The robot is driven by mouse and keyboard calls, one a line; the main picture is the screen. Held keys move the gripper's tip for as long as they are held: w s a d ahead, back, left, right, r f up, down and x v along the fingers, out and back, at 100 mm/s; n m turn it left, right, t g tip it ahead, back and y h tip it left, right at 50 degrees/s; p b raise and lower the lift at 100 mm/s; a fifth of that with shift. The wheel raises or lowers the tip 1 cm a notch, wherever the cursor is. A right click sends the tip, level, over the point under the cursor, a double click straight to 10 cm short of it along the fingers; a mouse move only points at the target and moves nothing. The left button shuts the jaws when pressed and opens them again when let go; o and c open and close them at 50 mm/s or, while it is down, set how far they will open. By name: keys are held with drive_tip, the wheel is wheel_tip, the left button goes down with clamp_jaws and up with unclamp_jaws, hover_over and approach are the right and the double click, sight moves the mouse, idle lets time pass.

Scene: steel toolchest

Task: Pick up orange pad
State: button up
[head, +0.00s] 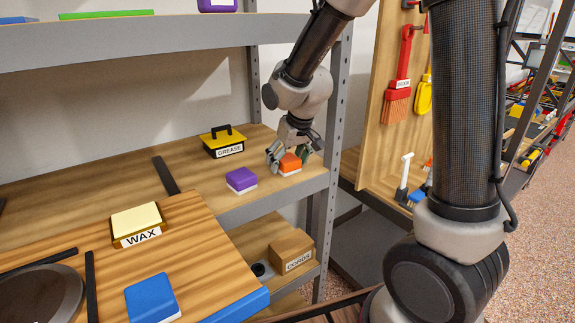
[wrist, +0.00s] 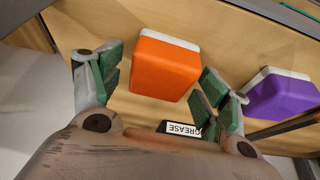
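The orange pad (head: 290,162) is a small block with an orange top and a white base. It sits on the wooden shelf near its right front corner in the head view. In the wrist view the orange pad (wrist: 163,66) lies between and just beyond my gripper's fingertips. My gripper (head: 288,157) is low over the shelf at the pad. In the wrist view my gripper (wrist: 158,75) has its green-padded fingers spread apart, with a gap to the pad on the left and a smaller one on the right.
A purple pad (head: 241,180) sits close beside the orange pad; the wrist view shows it too (wrist: 284,96). A black and yellow grease box (head: 222,142) stands behind. A steel post (head: 336,110) rises at the shelf's right end. A wax box (head: 138,223) and blue pad (head: 152,298) are nearer.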

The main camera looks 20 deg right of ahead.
drive_tip(key=c, duration=0.9)
